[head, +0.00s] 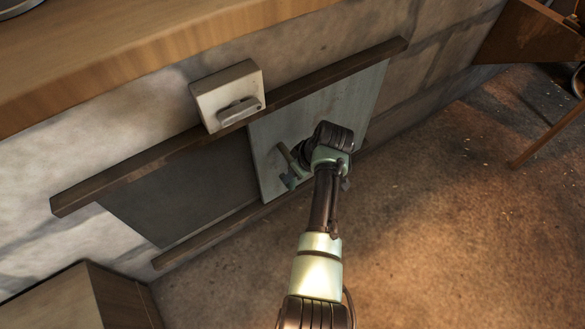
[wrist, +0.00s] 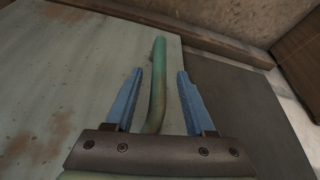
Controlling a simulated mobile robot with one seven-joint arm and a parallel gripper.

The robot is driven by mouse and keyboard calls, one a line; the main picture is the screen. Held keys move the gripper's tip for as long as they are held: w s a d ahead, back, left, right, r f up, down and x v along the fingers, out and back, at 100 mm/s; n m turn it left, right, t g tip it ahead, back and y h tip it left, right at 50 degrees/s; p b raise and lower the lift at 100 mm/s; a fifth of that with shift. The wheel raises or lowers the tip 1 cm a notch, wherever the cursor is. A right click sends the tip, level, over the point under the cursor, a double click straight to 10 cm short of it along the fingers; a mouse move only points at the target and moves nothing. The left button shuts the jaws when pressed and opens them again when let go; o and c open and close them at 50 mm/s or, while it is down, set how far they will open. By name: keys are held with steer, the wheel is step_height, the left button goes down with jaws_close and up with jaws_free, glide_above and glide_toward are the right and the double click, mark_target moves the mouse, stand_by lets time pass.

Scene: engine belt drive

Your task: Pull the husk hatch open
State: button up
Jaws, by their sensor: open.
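The husk hatch (head: 268,137) is a pale grey-green, worn panel set between two dark wooden rails on the wall. It also fills the left of the wrist view (wrist: 50,100), with rusty stains. Its bar handle (wrist: 158,75) is green and stands near the panel's edge; in the head view its end (head: 284,152) shows beside my wrist. My gripper (head: 291,182) is at the hatch. In the wrist view its blue fingers (wrist: 159,73) are open, one on each side of the handle, with a gap to both. The handle's lower end is partly hidden behind the gripper body.
A dark flat area (head: 185,195) lies left of the hatch between the upper rail (head: 150,167) and lower rail (head: 215,229); I cannot tell its depth. A pale box with a lever (head: 226,93) sits above the upper rail. A wooden counter (head: 130,60) overhangs.

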steer(key=p+v, duration=0.4)
steer(key=v, duration=0.5)
steer(key=shift+r+p, duration=0.25)
steer(key=shift+p, duration=0.05)
steer(key=shift+d, duration=0.1)
